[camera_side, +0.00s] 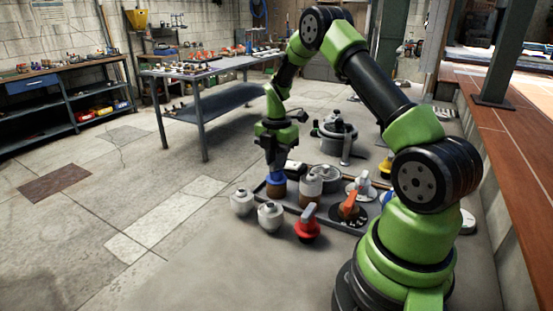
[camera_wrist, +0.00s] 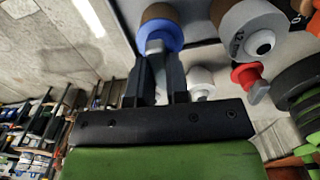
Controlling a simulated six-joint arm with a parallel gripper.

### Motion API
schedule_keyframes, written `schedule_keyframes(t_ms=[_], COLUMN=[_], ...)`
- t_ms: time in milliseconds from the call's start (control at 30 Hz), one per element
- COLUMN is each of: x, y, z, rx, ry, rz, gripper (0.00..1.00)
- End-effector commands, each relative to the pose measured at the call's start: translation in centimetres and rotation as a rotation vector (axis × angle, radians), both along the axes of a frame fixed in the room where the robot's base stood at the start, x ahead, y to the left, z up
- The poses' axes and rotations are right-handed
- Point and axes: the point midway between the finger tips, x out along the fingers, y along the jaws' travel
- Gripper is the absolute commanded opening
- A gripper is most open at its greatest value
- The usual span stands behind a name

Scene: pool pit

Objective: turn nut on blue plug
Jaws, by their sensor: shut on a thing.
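The blue plug (camera_side: 275,179) stands on the dark base plate, with a brown lower part under its blue collar. In the wrist view the blue collar (camera_wrist: 160,32) is at the top, with a grey nut (camera_wrist: 155,47) sticking out of it. My gripper (camera_side: 276,168) points straight down over the plug. In the wrist view the two dark fingers of my gripper (camera_wrist: 158,65) stand on either side of the nut and are shut on it. The finger tips and the plug top are partly hidden in the side view.
A white-and-brown plug (camera_side: 311,188) stands just right of the blue plug. A red valve (camera_side: 306,226), an orange-handled valve (camera_side: 350,205) and two white fittings (camera_side: 270,217) are close by. A grey pump pot (camera_side: 338,139) stands behind.

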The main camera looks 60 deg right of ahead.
Motion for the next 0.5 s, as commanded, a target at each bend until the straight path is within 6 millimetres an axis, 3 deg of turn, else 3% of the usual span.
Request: schedule_keyframes(t_ms=[67, 100, 200, 500], x=[0.0, 0.0, 0.0, 0.02], y=[0.0, 0.0, 0.0, -0.01], z=[0.01, 0.01, 0.01, 0.29], rx=[0.0, 0.0, 0.0, 0.0], ry=[0.0, 0.0, 0.0, -0.001], rz=[-0.001, -0.001, -0.001, -0.001], gripper=[0.0, 0.25, 0.43, 0.43])
